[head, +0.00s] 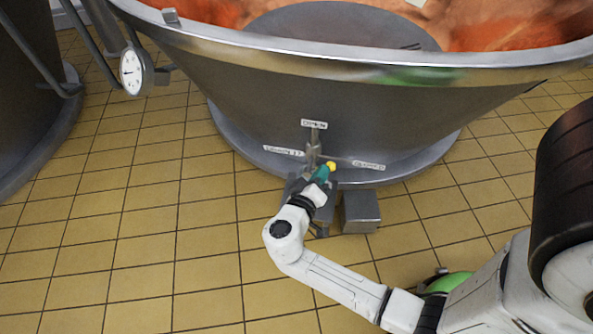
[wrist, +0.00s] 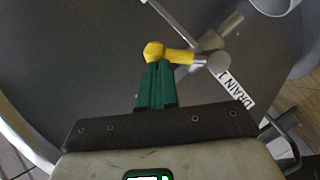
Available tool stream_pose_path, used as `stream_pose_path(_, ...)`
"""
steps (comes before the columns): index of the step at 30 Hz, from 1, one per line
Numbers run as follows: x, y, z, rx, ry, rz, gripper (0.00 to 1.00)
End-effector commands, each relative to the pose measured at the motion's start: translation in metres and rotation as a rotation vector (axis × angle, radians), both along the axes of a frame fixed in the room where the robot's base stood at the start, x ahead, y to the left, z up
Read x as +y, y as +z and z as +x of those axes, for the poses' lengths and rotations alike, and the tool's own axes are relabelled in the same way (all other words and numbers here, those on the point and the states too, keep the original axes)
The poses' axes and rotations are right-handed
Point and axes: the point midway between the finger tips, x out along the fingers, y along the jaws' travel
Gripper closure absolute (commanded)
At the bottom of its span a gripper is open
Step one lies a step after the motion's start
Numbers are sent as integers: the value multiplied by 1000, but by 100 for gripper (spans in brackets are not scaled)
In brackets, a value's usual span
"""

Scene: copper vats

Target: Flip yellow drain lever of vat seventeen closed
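The drain lever's yellow handle (head: 331,165) shows at the foot of the large copper-lined vat (head: 300,85), just beyond my gripper. In the wrist view the yellow handle (wrist: 178,54) lies nearly level, with its rounded knob at the left and a grey metal pivot at its right. My gripper (head: 325,172) has green fingers. In the wrist view the fingers (wrist: 156,68) are together, their tips right at the handle near the knob; I cannot tell whether they touch. The handle lies across the fingertips, not visibly between them. The lever's base is partly hidden in the head view.
An OPEN plate (head: 314,124) is above the valve, a CLOSED plate (head: 368,165) to its right, and a drain label (head: 284,151) to its left. A grey box (head: 360,211) stands right of my gripper. A gauge (head: 132,72) hangs at upper left. Tiled floor is clear at left.

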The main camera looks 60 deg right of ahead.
Motion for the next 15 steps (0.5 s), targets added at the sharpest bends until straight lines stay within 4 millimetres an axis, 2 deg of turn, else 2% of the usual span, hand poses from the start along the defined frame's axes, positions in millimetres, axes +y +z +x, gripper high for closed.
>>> stream_pose_path(1, -3, -6, -5, -40, -6, 13, 100)
stream_pose_path(12, -7, -22, -20, -351, -6, 100, 100)
stream_pose_path(15, -8, -25, -22, -344, -6, 99, 100)
